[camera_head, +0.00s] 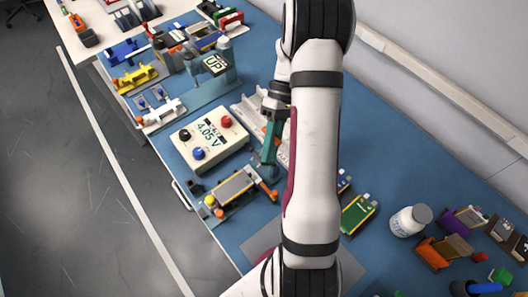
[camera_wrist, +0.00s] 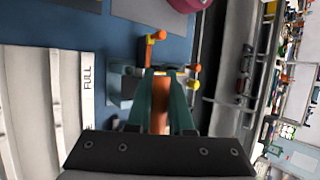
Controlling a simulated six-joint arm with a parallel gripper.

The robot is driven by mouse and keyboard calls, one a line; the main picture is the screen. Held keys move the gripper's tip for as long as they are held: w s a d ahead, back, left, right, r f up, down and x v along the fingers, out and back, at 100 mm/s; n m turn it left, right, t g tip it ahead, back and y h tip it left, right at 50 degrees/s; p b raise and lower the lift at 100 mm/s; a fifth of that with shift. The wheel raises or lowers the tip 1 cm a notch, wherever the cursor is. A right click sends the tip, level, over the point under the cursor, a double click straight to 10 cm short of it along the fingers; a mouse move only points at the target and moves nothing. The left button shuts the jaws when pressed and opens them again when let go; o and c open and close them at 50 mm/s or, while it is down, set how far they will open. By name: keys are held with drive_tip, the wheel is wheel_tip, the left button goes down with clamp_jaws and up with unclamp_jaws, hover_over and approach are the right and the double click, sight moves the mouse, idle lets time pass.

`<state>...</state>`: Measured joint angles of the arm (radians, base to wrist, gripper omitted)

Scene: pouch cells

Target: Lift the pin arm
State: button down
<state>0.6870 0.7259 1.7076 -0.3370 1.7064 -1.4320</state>
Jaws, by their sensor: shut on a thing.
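The pin arm is an orange bar (camera_wrist: 160,117) between my gripper's teal fingers in the wrist view. In the head view an orange part (camera_head: 268,190) shows at the right end of the small test fixture (camera_head: 222,208), just below the fingertips. My gripper (camera_head: 267,168) points down there, and its fingers also fill the middle of the wrist view (camera_wrist: 162,75). It is shut on the pin arm; the exact contact is partly hidden by the fingers. A silver cell (camera_head: 234,187) lies on the fixture. Orange and yellow knobs show beyond the fingertips in the wrist view.
A meter (camera_head: 208,137) reading 4.05 V stands close behind the fixture. A white tray (camera_wrist: 42,110) marked FULL lies beside the gripper. A white bottle (camera_head: 405,221) and several coloured blocks are at the right. My arm hides part of the blue table.

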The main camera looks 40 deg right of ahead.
drive_tip(key=shift+d, duration=1.2)
idle(1.1)
drive_tip(key=c, duration=0.8)
unclamp_jaws()
